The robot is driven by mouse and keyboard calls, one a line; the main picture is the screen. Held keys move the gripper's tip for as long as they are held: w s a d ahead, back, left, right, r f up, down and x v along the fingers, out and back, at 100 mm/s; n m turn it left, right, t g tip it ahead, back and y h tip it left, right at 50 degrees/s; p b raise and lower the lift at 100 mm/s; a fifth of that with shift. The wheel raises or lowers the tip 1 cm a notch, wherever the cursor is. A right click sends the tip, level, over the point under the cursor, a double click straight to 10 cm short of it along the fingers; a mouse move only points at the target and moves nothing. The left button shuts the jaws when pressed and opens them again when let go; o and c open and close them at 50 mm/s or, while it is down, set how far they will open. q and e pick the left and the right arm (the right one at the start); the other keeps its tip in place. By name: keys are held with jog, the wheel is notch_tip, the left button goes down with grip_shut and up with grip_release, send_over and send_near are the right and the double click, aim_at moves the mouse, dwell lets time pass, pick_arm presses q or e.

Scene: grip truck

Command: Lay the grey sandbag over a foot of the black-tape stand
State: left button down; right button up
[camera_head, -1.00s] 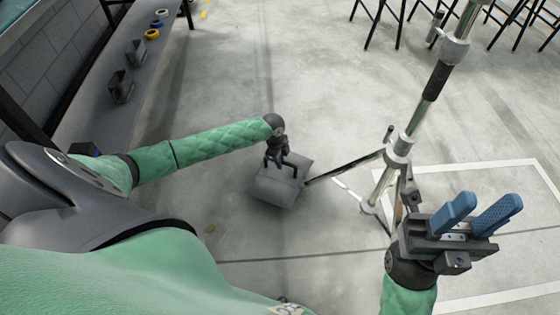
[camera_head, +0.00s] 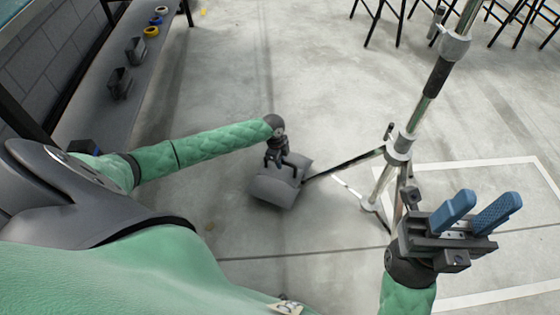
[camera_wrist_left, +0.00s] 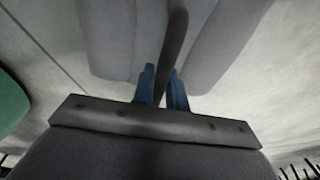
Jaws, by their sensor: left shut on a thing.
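The grey sandbag (camera_head: 274,190) hangs below my left gripper (camera_head: 280,164) in the head view. In the left wrist view my left gripper (camera_wrist_left: 163,88) has its blue fingers shut on the bag's dark strap, and the grey sandbag (camera_wrist_left: 105,40) shows on both sides of the strap. The stand (camera_head: 397,150) has a chrome column with a black band of tape (camera_head: 437,79). One dark foot (camera_head: 343,164) reaches left to the bag's right edge; I cannot tell whether they touch. My right gripper (camera_head: 475,212) is open and empty in front of the stand.
White floor lines (camera_head: 490,162) mark an area around the stand's right side. A shelf (camera_head: 110,112) with tape rolls and dark holders runs along the left wall. Black stool legs (camera_head: 385,25) stand at the back. The floor between is clear.

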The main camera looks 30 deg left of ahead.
pick_arm(q)
jog(key=shift+w+f, duration=0.1)
jog(key=shift+f, duration=0.2)
jog(key=c, duration=1.3)
grip_release()
jog(key=shift+s+f, duration=0.2)
jog(key=shift+f, duration=0.1)
jog(key=shift+r, duration=0.25)
jog(key=r+p, duration=0.1)
jog(key=r, duration=0.4)
jog(key=a+r+p, duration=0.1)
jog(key=r, duration=0.1)
jog(key=shift+r+p, duration=0.3)
